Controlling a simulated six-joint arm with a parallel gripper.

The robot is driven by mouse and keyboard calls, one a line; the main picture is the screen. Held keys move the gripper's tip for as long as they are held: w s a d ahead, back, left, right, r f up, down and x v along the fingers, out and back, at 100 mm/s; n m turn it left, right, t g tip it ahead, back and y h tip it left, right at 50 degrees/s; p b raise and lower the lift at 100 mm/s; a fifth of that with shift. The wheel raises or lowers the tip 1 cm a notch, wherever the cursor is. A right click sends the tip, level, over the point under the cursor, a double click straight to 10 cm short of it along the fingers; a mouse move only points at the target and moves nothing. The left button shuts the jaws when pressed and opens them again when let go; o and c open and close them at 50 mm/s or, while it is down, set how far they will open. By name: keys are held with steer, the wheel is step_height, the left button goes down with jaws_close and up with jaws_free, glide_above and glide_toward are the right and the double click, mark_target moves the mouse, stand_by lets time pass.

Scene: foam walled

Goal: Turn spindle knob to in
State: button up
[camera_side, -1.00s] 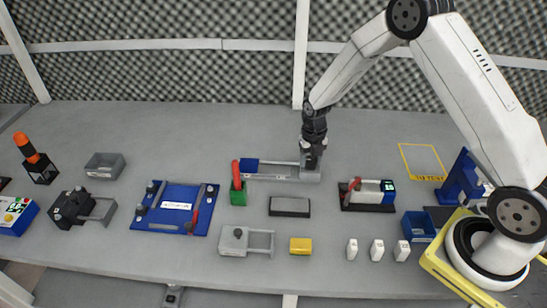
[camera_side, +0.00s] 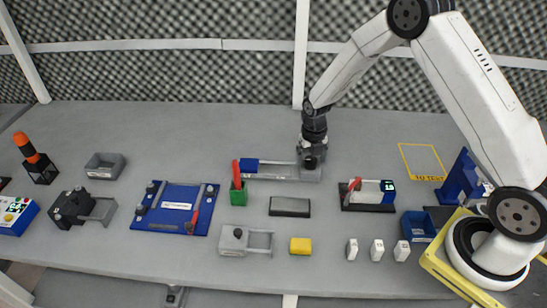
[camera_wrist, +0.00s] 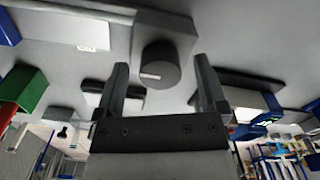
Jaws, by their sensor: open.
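The spindle knob (camera_wrist: 161,62) is a dark round cylinder with a short white mark on its face, lying roughly crosswise in the wrist view. It sits on a grey block (camera_wrist: 178,30) at the right end of a long grey fixture (camera_side: 280,178) with a blue block (camera_side: 249,166) at its left end. My gripper (camera_side: 313,158) is over that right end in the side view. In the wrist view my gripper (camera_wrist: 160,68) is open, with one finger on each side of the knob and visible gaps between. The knob is mostly hidden in the side view.
A green block with a red handle (camera_side: 238,190) stands left of the fixture. A dark flat pad (camera_side: 290,207) lies in front. A device with a red lever and a display (camera_side: 368,195) stands to the right. The table behind the fixture is clear.

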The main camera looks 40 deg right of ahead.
mark_target(311, 159)
steer(key=shift+r, duration=3.8)
steer(key=m, duration=0.1)
steer(key=s+a+r+m, duration=0.1)
steer(key=m, duration=0.1)
steer(key=shift+s+r, duration=0.2)
steer(key=shift+s, duration=0.1)
steer(key=s+a+r+m+t, duration=0.1)
steer(key=s+a+r+m, duration=0.1)
steer(key=s+m, duration=0.6)
steer(key=s+a+r+m+t, duration=0.1)
steer(key=s+a+r+m, duration=0.2)
steer(key=s+m, duration=0.5)
steer(key=shift+s+m+t, duration=0.15)
steer(key=shift+m+t, duration=0.15)
steer(key=shift+m, duration=5.7)
